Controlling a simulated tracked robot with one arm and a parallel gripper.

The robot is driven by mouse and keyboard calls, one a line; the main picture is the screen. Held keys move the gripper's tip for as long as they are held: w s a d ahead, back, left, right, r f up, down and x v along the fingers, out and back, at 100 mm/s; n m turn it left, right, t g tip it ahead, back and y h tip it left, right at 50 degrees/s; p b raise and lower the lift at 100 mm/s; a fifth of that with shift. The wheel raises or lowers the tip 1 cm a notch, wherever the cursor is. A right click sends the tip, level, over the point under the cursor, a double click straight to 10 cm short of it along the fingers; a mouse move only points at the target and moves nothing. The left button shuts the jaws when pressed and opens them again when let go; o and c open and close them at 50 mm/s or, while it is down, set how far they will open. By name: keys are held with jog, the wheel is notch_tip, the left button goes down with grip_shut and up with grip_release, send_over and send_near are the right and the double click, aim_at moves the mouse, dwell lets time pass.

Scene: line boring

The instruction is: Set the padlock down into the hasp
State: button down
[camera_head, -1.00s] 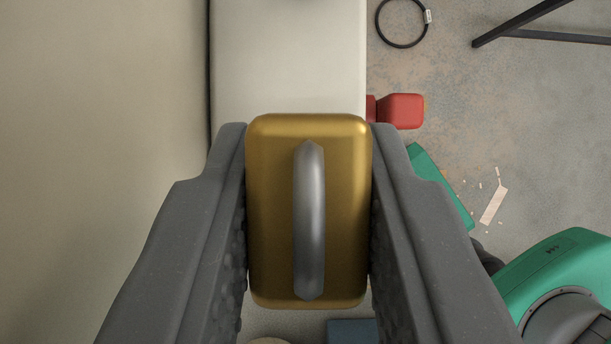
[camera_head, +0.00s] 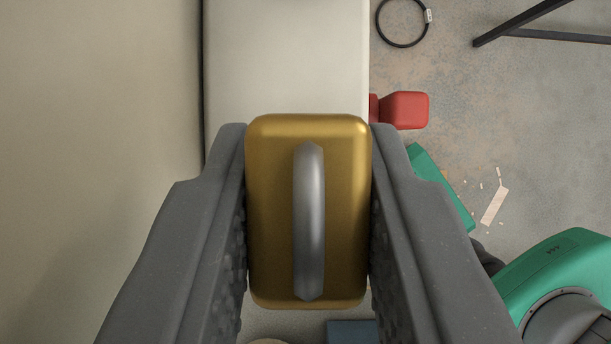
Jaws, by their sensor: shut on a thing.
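The padlock (camera_head: 268,215) has a gold-coloured body with rounded corners and a silver shackle (camera_head: 309,220) that faces the camera. My gripper (camera_head: 308,140) is shut on it, one dark grey finger against its left side and one against its right. The padlock fills the space between the fingers. The hasp cannot be made out in this view; the padlock and fingers cover much of the middle.
A pale cabinet-like body (camera_head: 287,60) lies below and ahead, with a red block-shaped part (camera_head: 404,110) at its right side. A beige wall-like surface (camera_head: 95,100) fills the left. On the floor at right are a black ring (camera_head: 379,27) and green parts (camera_head: 565,265).

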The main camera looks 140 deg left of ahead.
jog(key=shift+f+b, duration=1)
jog(key=shift+f, duration=0.35)
jog(key=c, duration=1.1)
grip_release()
jog(key=shift+r, duration=0.1)
jog(key=shift+p+v, duration=0.95)
jog(key=shift+v, duration=3)
jog(key=shift+s, duration=0.1)
